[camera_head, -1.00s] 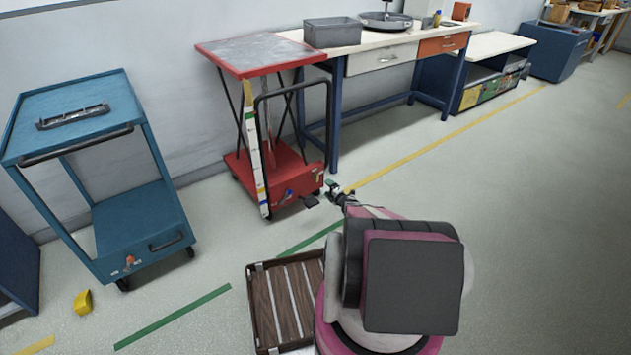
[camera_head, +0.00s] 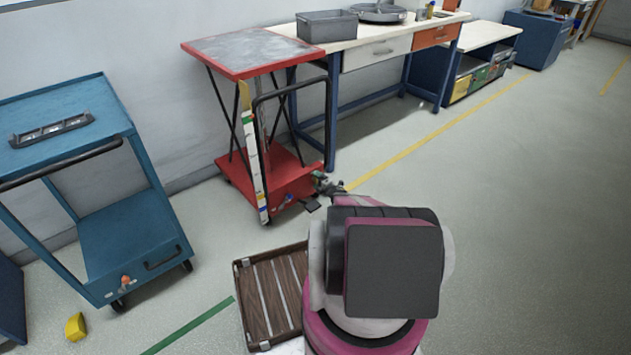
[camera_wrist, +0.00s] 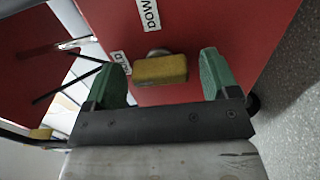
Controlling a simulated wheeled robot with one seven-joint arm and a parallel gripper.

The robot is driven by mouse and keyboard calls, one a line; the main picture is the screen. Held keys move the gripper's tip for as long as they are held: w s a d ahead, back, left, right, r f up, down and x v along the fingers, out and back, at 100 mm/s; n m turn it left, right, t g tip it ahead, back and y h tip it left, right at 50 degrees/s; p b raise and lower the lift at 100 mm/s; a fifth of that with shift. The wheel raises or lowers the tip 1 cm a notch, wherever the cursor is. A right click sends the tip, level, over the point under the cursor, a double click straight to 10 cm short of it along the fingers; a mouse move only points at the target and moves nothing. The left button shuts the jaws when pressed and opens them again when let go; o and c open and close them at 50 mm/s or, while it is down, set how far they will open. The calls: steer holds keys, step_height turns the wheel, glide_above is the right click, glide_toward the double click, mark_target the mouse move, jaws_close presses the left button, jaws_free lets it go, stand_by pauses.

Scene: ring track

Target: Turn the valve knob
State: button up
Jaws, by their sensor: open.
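The valve knob (camera_wrist: 160,70) is a yellow bar-shaped handle on a grey stem. It sits on the red face of the lift cart (camera_head: 291,185), near a white label with dark lettering (camera_wrist: 149,14). My gripper (camera_wrist: 163,66) is open, with one green fingertip left of the knob and one right of it in the wrist view. Gaps show on both sides, and the fingers do not appear to touch it. In the head view my gripper (camera_head: 325,184) is at the right end of the cart's red base. I cannot make out the knob there.
A black pedal (camera_head: 311,205) sticks out at the cart's front. A wooden slatted pallet (camera_head: 240,292) lies on the floor beside my base. A blue trolley (camera_head: 125,225) stands left, with a yellow block (camera_head: 75,327) near it. Open floor lies to the right.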

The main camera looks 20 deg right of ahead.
steer(key=c, duration=0.9)
